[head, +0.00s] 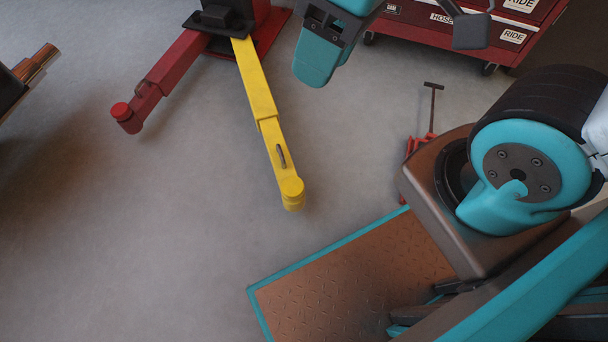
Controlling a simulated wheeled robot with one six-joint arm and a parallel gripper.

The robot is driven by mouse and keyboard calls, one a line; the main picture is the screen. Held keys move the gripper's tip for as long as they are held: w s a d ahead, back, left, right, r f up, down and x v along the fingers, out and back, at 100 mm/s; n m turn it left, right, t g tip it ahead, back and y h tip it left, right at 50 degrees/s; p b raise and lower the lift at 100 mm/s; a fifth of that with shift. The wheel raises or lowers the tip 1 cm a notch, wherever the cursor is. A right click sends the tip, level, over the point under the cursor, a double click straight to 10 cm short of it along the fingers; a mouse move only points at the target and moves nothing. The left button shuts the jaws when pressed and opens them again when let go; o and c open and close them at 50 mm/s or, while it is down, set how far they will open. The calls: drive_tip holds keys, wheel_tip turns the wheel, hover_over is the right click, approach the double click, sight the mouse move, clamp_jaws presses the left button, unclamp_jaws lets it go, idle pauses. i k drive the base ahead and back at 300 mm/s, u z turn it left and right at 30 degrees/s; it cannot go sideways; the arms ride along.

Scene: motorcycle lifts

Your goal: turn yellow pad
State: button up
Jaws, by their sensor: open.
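The yellow pad (292,192) is a round cap at the near end of a long yellow lift arm (260,95), left of the picture's middle. The arm slopes down and right from a dark base at the top, with a small grey handle just behind the pad. Nothing touches the pad. A dark finger-like part of my gripper (472,31) shows at the top right, apart from the pad; the rest is cut off by the top edge. A teal part of my arm hangs at the top centre, above and right of the yellow arm.
A red lift arm (165,80) with a red pad spreads left from the same base. A red cart (440,55) with labels stands at the top right. A small red jack (419,143) stands below it. Grey floor (150,240) is clear left of the yellow pad. A dark object enters at the left edge.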

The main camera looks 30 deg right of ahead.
sight(291, 187)
drive_tip(key=z, duration=1.45)
drive_tip(key=k, duration=0.85)
drive_tip(key=u, duration=1.65)
